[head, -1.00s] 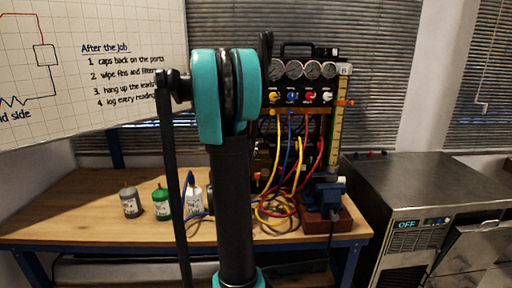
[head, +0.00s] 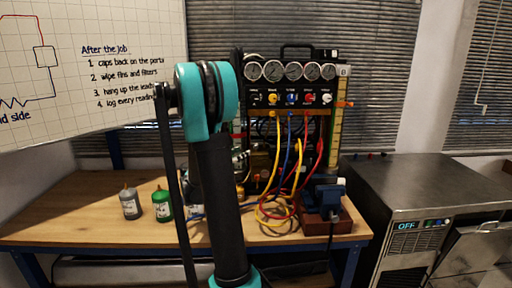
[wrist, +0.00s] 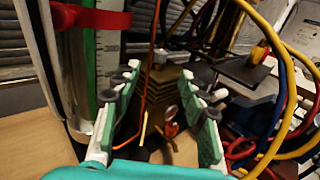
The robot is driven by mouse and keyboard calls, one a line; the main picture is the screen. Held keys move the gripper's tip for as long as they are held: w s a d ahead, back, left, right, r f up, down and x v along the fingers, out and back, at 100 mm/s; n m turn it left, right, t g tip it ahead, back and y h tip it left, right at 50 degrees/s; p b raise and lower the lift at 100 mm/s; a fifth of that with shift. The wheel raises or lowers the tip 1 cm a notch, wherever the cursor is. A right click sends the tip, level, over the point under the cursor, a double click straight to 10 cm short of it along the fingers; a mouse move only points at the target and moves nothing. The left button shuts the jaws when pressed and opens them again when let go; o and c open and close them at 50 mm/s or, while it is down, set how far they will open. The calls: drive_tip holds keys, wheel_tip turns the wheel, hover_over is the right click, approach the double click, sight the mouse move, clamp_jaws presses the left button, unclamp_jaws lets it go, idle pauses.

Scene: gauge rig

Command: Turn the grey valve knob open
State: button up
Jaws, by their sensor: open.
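The gauge rig (head: 300,85) stands at the back of the wooden bench, with round gauges above a row of yellow, blue, red and pale knobs. A small dark knob-like part (head: 255,98) sits at the row's left end. I cannot tell for sure which part is the grey valve knob. In the wrist view my gripper (wrist: 160,78) is open, with nothing seen held between its fingers. A brown ribbed block (wrist: 165,95) shows beyond and between the fingers. In the head view my arm hides the bench left of the rig, and the gripper is hard to make out.
Yellow, blue and red hoses (head: 268,200) hang in loops before the rig; they crowd the wrist view's right side. A blue vise (head: 327,195) is at right. A red band (wrist: 95,18) shows upper left.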

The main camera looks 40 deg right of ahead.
sight(256, 145)
drive_tip(key=x, duration=1)
drive_tip(key=shift+w+d, duration=0.15)
drive_tip(key=shift+d, duration=0.15)
clamp_jaws()
